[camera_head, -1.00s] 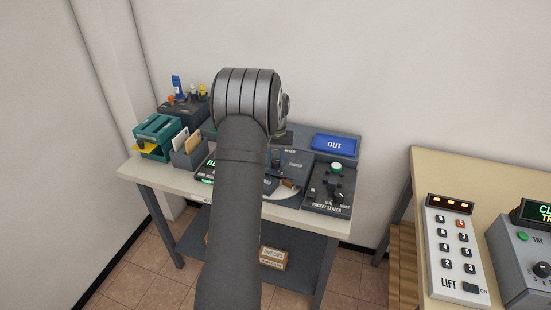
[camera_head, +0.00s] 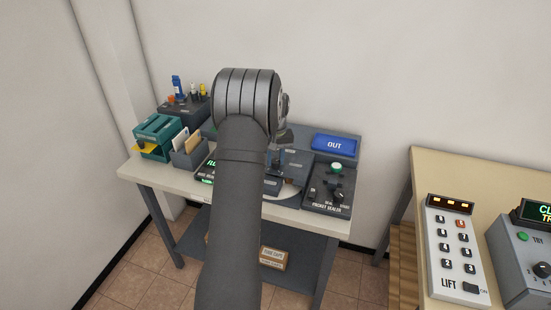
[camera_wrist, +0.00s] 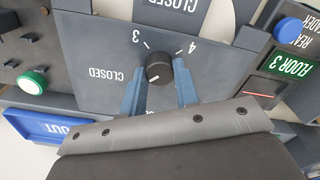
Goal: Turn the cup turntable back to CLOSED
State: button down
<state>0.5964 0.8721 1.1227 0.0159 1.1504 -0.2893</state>
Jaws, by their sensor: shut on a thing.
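The turntable's black knob (camera_wrist: 159,68) sits on a dark grey panel (camera_wrist: 100,95) in the wrist view, where the lettering appears upside down. "CLOSED" is printed to the knob's left, and "3" and "4" stand above it. A pale mark shows on the knob's lower left side. My gripper (camera_wrist: 159,82) has its two blue-grey fingers on either side of the knob and is shut on it. In the head view my arm hides most of the turntable; a pale round edge (camera_head: 290,192) shows beside it, and my gripper (camera_head: 277,158) is partly visible.
A packet sealer (camera_head: 330,187) stands close on the right, with a blue OUT tray (camera_head: 335,145) behind it. A teal rack (camera_head: 157,135) and a grey holder with envelopes (camera_head: 188,152) are on the left.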

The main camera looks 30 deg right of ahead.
jog(key=c, duration=1.1)
grip_release()
notch_tip(320, 180, up, 17)
jog(key=shift+r, duration=0.2)
jog(key=shift+s+d, duration=0.1)
notch_tip(320, 180, down, 18)
jog(key=shift+r, duration=0.25)
jog(key=shift+r, duration=0.1)
